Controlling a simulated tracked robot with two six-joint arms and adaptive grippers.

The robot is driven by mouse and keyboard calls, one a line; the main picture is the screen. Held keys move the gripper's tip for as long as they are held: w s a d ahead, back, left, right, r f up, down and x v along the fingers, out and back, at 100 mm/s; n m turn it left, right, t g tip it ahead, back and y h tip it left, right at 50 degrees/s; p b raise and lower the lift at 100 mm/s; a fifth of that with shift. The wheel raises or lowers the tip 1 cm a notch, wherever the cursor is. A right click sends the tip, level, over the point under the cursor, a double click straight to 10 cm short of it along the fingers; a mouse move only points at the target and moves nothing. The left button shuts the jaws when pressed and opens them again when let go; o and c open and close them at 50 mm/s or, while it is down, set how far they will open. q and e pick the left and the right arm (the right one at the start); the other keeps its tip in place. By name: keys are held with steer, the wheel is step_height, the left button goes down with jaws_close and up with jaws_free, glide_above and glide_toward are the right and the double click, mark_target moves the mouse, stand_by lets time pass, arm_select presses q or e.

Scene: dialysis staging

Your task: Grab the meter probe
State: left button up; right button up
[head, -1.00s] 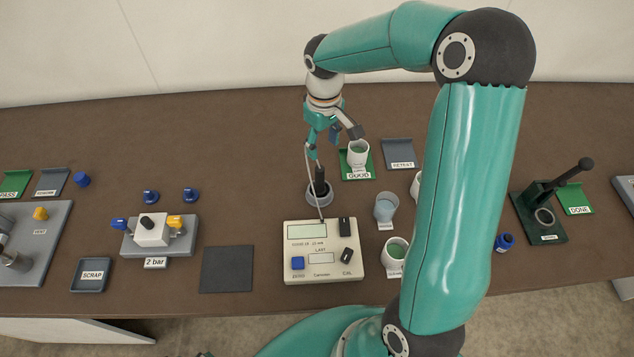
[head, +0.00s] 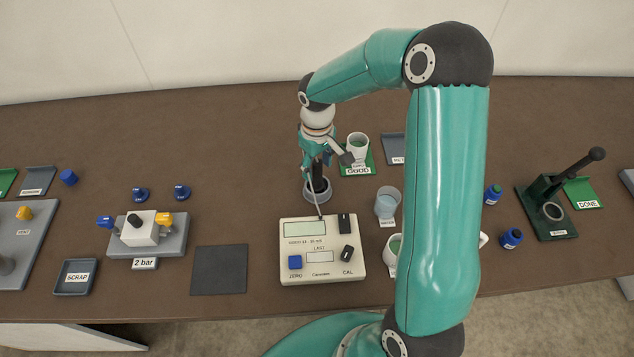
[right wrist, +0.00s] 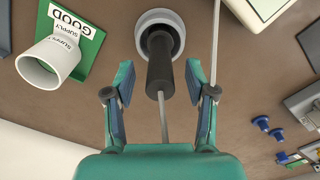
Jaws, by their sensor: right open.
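The meter probe (head: 317,187) is a black handle standing in a round grey holder (head: 311,194) behind the white conductivity meter (head: 322,272). A thin grey cable runs from it to the meter. In the right wrist view the black probe handle (right wrist: 160,65) points toward my gripper from its pale round holder (right wrist: 170,22). My right gripper (head: 316,165) is just above the probe. Its two fingers (right wrist: 160,85) are open, one on either side of the handle, with gaps on both sides. My left gripper is out of view.
A white cup (head: 357,148) stands on the green GOOD mat (head: 357,171), close to my right gripper. A clear beaker (head: 387,203) is right of the meter. A green press (head: 547,205) stands farther right. A dark flat pad (head: 219,270) lies left of the meter.

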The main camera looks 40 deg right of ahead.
jaws_close()
steer(key=shift+r, duration=0.2)
stand_by(0.4)
